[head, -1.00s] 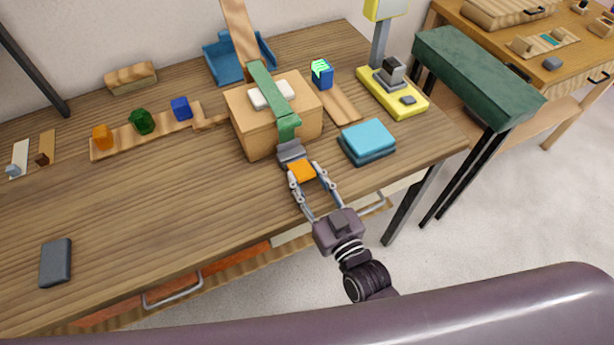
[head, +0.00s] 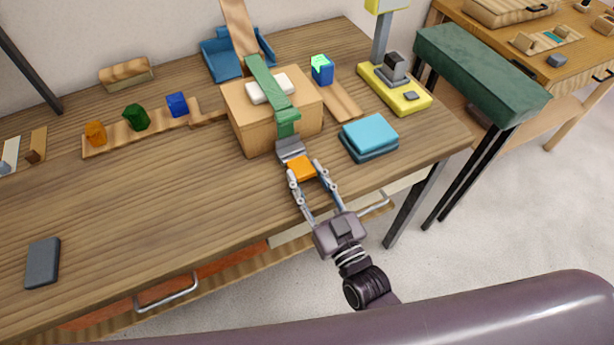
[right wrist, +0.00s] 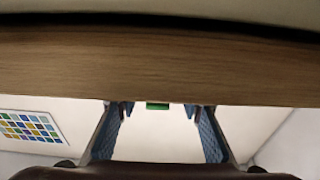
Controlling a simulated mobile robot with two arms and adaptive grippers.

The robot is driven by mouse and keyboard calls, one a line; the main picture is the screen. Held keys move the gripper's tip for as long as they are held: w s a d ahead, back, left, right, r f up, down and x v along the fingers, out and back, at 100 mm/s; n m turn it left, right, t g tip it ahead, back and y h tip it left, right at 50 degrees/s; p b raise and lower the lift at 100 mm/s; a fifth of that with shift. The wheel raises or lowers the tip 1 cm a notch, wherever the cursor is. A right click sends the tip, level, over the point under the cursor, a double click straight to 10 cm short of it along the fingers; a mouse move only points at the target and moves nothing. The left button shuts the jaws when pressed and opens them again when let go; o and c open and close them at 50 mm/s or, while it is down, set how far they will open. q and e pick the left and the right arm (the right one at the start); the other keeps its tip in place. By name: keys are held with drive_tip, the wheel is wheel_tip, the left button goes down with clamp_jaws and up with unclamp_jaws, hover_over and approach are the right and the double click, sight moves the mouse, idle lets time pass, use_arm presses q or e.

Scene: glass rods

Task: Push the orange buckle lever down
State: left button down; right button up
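The orange buckle lever (head: 301,168) sits at the front end of a grey metal buckle (head: 290,149), at the lower end of a green strap (head: 263,84). The strap runs over a wooden box (head: 241,118). My right gripper (head: 308,167) has its fingers spread, with the lever showing between the tips in the head view; I cannot tell whether they touch it. In the right wrist view the fingers (right wrist: 158,112) are also apart. A small green piece (right wrist: 157,106) shows between them there, and no orange is visible. My left gripper is out of view.
A blue cloth stack (head: 369,135) lies right of the buckle, and a yellow-based device (head: 407,99) stands behind it. A dark slab (head: 43,263) lies at the left front. The table (head: 170,205) is clear left of the gripper.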

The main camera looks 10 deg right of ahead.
drive_tip(key=o, duration=0.4)
drive_tip(key=v, duration=1.2)
drive_tip(key=shift+f, duration=0.1)
drive_tip(key=s+d+f+g+h, duration=0.1)
drive_tip(key=s+d+f+g, duration=0.15)
drive_tip(key=f, duration=0.85)
drive_tip(key=s+d+f+g+h, duration=0.1)
drive_tip(key=s+f+g, duration=0.15)
drive_tip(key=f, duration=0.85)
drive_tip(key=s+d+f+g+h, duration=0.1)
drive_tip(key=d+f+g, duration=0.15)
drive_tip(key=f, duration=0.85)
drive_tip(key=s+d+f+g+h, duration=0.1)
drive_tip(key=s+d+f+g, duration=0.1)
drive_tip(key=s+f, duration=0.4)
drive_tip(key=s+d+f+g+h, duration=0.1)
drive_tip(key=s+d+f+g, duration=0.2)
drive_tip(key=s+f, duration=0.3)
drive_tip(key=s+d+f+m+g+h, duration=0.1)
drive_tip(key=s+f+g, duration=0.4)
drive_tip(key=s, duration=0.5)
drive_tip(key=shift+s+d+f, duration=0.1)
drive_tip(key=shift+d+f, duration=0.55)
drive_tip(key=shift+d, duration=0.15)
